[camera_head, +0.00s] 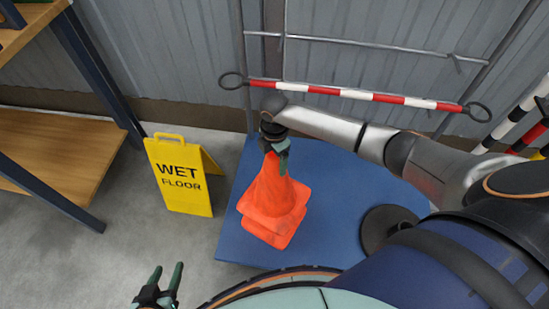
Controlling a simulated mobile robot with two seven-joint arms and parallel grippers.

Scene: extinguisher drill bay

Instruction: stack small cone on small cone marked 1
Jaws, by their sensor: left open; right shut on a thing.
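Two orange cones are nested on the blue mat (232,244), and two square bases show one above the other. The upper small cone (272,187) is over the lower small cone (270,235), of which only the base edge shows. I cannot see a mark 1 on either, and cannot tell if the upper one is fully seated. My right gripper (277,150) is shut on the top of the upper cone, with its arm coming in from the right. My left gripper (166,275) is open and empty at the bottom edge, over the floor.
A yellow wet floor sign (178,178) stands left of the mat. A wooden shelf (62,150) is at the left. A red-and-white bar (355,94) hangs along the back wall. A dark round disc (378,225) lies on the mat's right, and striped poles (515,115) are at the far right.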

